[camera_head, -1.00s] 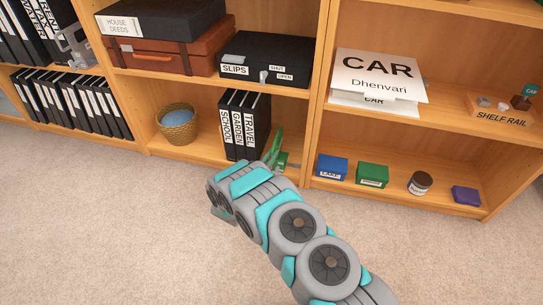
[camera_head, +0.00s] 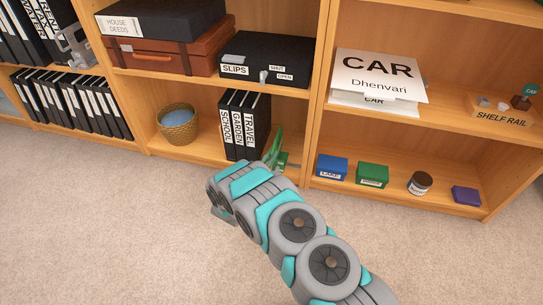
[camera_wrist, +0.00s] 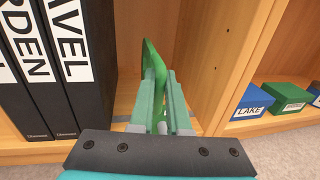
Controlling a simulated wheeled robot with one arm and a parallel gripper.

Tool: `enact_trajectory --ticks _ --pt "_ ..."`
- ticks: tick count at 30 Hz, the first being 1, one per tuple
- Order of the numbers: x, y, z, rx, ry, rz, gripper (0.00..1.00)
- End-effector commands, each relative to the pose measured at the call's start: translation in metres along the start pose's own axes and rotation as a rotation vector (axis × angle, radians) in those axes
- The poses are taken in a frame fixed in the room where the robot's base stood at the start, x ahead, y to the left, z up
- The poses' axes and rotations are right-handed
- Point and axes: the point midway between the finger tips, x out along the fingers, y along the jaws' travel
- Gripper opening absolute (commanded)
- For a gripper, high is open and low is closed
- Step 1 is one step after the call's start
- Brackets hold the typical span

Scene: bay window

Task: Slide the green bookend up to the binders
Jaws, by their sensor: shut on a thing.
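The green bookend (camera_head: 279,148) stands upright on the lower shelf, to the right of the binders; it also shows in the wrist view (camera_wrist: 152,62). My gripper (camera_wrist: 160,100) is shut on it, one finger on each side of its upright plate. In the wrist view a gap of bare shelf lies between the bookend and the TRAVEL binder (camera_wrist: 82,60). The black binders (camera_head: 243,125), labelled SCHOOL, GARDEN and TRAVEL, stand upright side by side. In the head view my arm hides part of the bookend and my fingers.
A vertical divider (camera_wrist: 225,55) is close on the bookend's right. Beyond it are a blue LAKE box (camera_head: 332,167) and a green box (camera_head: 372,175). A wicker basket (camera_head: 178,125) stands left of the binders. A black SLIPS box (camera_head: 264,60) is on the shelf above.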

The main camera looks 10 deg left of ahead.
Motion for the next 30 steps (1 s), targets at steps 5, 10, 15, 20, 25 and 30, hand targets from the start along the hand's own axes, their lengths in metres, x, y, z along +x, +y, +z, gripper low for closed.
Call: enact_trajectory --ticks 5,10,15,20,25,30 --pt "-0.001 0.012 -0.001 0.002 -0.004 0.000 0.00" --pt "-0.006 0.039 -0.002 0.004 -0.004 0.000 0.00" --pt "-0.011 0.062 -0.002 0.003 -0.003 0.000 0.00" --pt "-0.014 0.070 0.001 0.002 0.000 0.001 0.00" --pt "-0.014 0.071 0.001 0.001 0.000 0.004 0.00" --pt "-0.014 0.072 0.001 0.002 0.000 0.006 0.25"
